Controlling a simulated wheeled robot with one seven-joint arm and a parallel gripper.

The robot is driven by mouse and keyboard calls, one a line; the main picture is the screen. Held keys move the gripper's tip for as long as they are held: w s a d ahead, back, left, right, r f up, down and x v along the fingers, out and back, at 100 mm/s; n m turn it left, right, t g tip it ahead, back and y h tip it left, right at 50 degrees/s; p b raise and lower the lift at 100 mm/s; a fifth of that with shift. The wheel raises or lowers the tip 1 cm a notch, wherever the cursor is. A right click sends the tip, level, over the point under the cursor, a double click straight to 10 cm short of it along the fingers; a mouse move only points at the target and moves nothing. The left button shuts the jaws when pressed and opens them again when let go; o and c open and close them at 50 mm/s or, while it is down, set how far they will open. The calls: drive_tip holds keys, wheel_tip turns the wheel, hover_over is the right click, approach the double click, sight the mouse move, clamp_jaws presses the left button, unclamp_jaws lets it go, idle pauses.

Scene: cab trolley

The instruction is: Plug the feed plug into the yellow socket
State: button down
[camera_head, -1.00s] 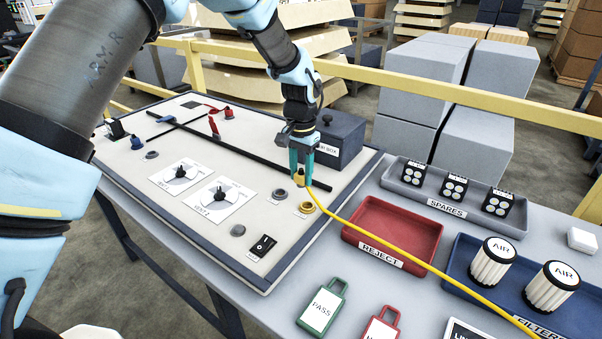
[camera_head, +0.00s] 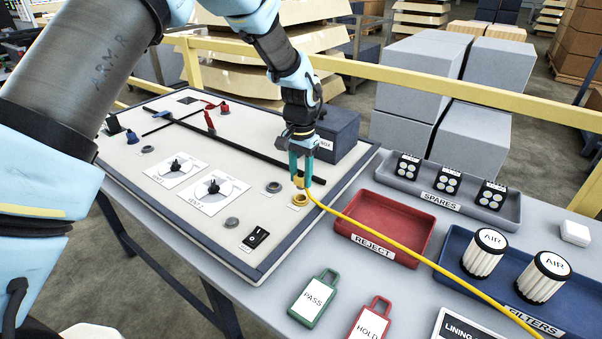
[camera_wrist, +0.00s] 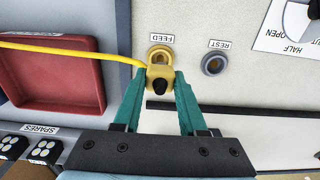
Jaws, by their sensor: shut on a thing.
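My gripper (camera_head: 301,181) is shut on the yellow feed plug (camera_wrist: 160,76), whose yellow cable (camera_head: 385,232) runs off to the right across the table. In the wrist view the plug is between the teal fingertips (camera_wrist: 162,82). The yellow socket (camera_head: 299,200), labelled FEED, is on the panel; it also shows in the wrist view (camera_wrist: 160,52), right beside the plug. The plug's front end overlaps the socket's near edge in that view; I cannot tell whether they touch. The plug is not seated in the socket's hole, which shows open.
A grey socket labelled REST (camera_wrist: 214,63) is beside the yellow one. A black bar (camera_head: 245,158) crosses the panel behind the gripper. A dark box (camera_head: 338,135) stands at the panel's back edge. A red REJECT tray (camera_head: 386,222) is to the right, with the cable over it.

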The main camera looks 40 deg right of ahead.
sight(301, 187)
drive_tip(key=shift+f+b, duration=0.85)
drive_tip(key=shift+f, duration=0.85)
drive_tip(key=shift+f, duration=0.5)
idle(1.0)
drive_tip(key=shift+c, duration=1.9)
unclamp_jaws()
drive_tip(key=shift+r, duration=0.1)
wheel_tip(301, 187, up, 11)
drive_tip(key=b, duration=0.2)
drive_tip(key=shift+f+b, duration=0.2)
drive_tip(key=shift+b, duration=0.15)
drive_tip(key=o, duration=0.4)
